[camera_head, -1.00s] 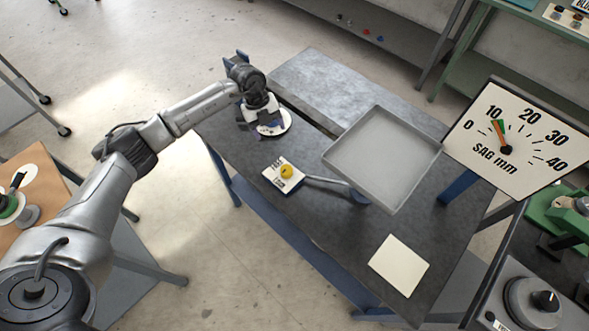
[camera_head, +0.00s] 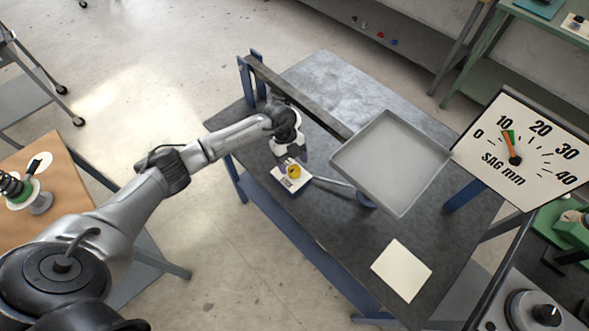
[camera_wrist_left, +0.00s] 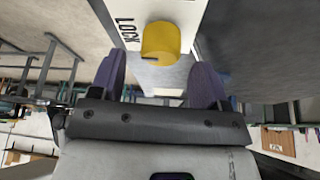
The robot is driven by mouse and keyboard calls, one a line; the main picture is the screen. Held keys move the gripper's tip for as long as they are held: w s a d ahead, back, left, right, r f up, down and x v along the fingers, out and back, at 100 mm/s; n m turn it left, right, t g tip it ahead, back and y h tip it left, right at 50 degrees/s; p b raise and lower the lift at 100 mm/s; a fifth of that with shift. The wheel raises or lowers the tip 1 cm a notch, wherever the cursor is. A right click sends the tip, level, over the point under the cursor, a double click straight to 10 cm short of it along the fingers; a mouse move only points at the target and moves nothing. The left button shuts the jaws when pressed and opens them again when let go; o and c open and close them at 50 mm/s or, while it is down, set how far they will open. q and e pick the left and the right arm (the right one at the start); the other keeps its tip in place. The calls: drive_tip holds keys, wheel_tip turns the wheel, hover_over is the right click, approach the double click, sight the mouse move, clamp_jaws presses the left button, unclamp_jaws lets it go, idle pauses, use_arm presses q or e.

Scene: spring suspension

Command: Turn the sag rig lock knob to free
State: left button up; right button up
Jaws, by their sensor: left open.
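The yellow lock knob (camera_head: 294,171) sits on a small white label plate (camera_head: 290,187) on the dark bench. In the left wrist view the knob (camera_wrist_left: 161,42) shows large, beside the printed word LOCK on the plate (camera_wrist_left: 189,10). A dark mark shows on the knob's near edge. My left gripper (camera_head: 291,160) is over the plate, right at the knob in the head view. In the wrist view its two purple fingers (camera_wrist_left: 158,76) are apart, with the knob just beyond the gap between them. I cannot tell whether they touch it. My right gripper is not in view.
A lever (camera_head: 335,186) runs right from the plate. A grey tray (camera_head: 390,165) and a dark beam (camera_head: 298,97) stand close by. The SAG mm dial (camera_head: 525,150) is at right, its needle a little past 10. A white card (camera_head: 401,270) lies near the front.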

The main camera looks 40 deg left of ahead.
sight(294, 169)
use_arm(q)
drive_tip(key=shift+x, duration=1.6)
drive_tip(key=shift+c, duration=0.4)
drive_tip(key=c, duration=0.8)
drive_tip(key=shift+c, duration=0.2)
